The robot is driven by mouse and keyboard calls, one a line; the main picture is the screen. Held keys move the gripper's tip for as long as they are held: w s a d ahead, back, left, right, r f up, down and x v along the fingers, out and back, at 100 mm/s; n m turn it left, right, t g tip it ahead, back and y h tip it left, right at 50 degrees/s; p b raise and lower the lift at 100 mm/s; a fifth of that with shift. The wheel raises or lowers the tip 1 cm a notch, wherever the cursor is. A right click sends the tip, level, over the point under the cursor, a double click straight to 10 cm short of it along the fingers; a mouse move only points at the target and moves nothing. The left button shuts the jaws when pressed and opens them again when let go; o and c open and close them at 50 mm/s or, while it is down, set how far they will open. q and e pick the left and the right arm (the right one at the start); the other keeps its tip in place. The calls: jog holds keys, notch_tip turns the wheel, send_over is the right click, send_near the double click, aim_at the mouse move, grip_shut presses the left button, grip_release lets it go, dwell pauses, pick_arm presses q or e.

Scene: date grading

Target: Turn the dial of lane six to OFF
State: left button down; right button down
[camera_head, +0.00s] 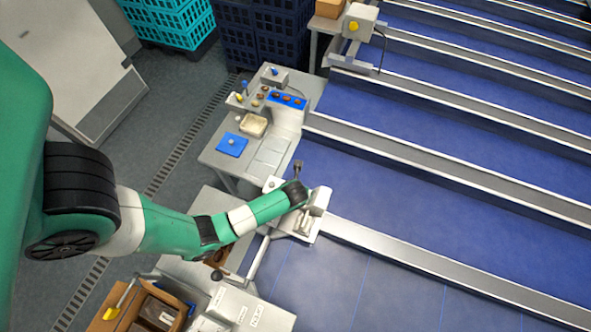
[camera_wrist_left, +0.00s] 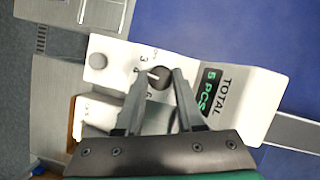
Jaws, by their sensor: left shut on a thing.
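A white control box (camera_wrist_left: 262,82) stands at the end of a lane divider; it also shows in the head view (camera_head: 319,201). Its face has a dark display reading "TOTAL 5 PCS" and a round black dial (camera_wrist_left: 160,80) with a white pointer mark. Digits including 3, 4 and 6 are printed around the dial; the OFF mark cannot be made out. My left gripper (camera_wrist_left: 160,74) has its two fingers on either side of the dial, shut on it. In the head view my left gripper (camera_head: 298,193) covers the dial. My right gripper is not in view.
A grey round button (camera_wrist_left: 97,61) sits on the same box beside the dial. A grey bench (camera_head: 215,163) with a blue pad (camera_head: 232,145) stands behind. Another box with a yellow knob (camera_head: 354,26) is farther up. The blue lanes (camera_head: 400,190) at right are clear.

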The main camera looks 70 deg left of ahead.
pick_arm(q)
jog(key=shift+m+t, duration=0.4)
jog(key=shift+m, duration=0.6)
jog(key=c, duration=0.5)
grip_release()
jog(key=v, duration=1.1)
jog(key=shift+s+a+r, duration=0.1)
jog(key=shift+s+r, duration=0.05)
jog(key=shift+r, duration=0.25)
